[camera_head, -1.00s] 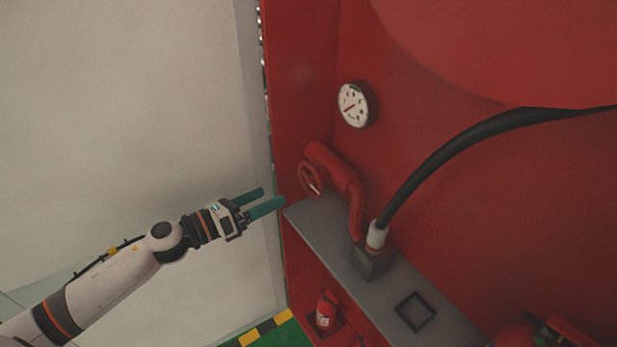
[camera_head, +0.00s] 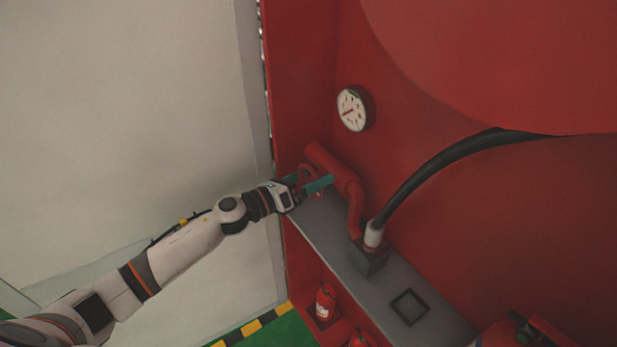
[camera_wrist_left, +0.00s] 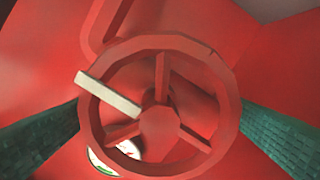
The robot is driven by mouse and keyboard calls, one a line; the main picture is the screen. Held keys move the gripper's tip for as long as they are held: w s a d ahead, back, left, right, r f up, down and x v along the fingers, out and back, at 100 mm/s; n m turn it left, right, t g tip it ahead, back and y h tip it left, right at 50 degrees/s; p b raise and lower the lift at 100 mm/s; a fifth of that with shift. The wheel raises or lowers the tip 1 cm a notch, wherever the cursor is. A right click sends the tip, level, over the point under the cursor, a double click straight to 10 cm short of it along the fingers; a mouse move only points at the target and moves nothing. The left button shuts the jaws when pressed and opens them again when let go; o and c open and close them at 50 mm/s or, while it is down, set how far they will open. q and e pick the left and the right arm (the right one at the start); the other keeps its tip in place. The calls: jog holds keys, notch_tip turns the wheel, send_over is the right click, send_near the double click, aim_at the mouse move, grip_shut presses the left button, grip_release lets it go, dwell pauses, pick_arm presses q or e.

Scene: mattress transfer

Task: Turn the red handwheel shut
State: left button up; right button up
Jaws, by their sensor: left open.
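The red handwheel (camera_wrist_left: 159,42) fills the middle of the left wrist view, with spokes, a hub and a pale bar (camera_wrist_left: 108,93) across its left rim. In the head view the handwheel (camera_head: 303,172) sits on the end of a red pipe (camera_head: 340,172) and is partly hidden by my gripper. My left gripper (camera_head: 309,181) is open, its green fingers on either side of the handwheel. My right gripper is not in view.
A grey shelf (camera_head: 340,240) runs below the pipe. A black hose (camera_head: 430,165) rises from a fitting on it to the right. A round gauge (camera_head: 353,109) is on the red wall. A pale panel (camera_head: 120,110) stands at left. A small extinguisher (camera_head: 325,302) sits below the shelf.

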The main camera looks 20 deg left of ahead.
pick_arm(q)
jog(key=c, duration=0.9)
jog(key=shift+o, duration=0.2)
jog(key=shift+n, duration=0.3)
jog(key=n+p, duration=0.1)
jog(key=n, duration=0.3)
jog(key=shift+a+p, duration=0.1)
jog(key=shift+p, duration=0.3)
jog(key=n+p, duration=0.1)
jog(key=n, duration=0.4)
jog(key=shift+p, duration=0.3)
jog(key=n+p, duration=0.1)
jog(key=n, duration=0.3)
jog(key=shift+f+p, duration=0.2)
jog(key=shift+p, duration=0.1)
jog(key=shift+f+n+p, duration=0.15)
jog(key=shift+n+p, duration=0.5)
jog(key=shift+n, duration=1.75)
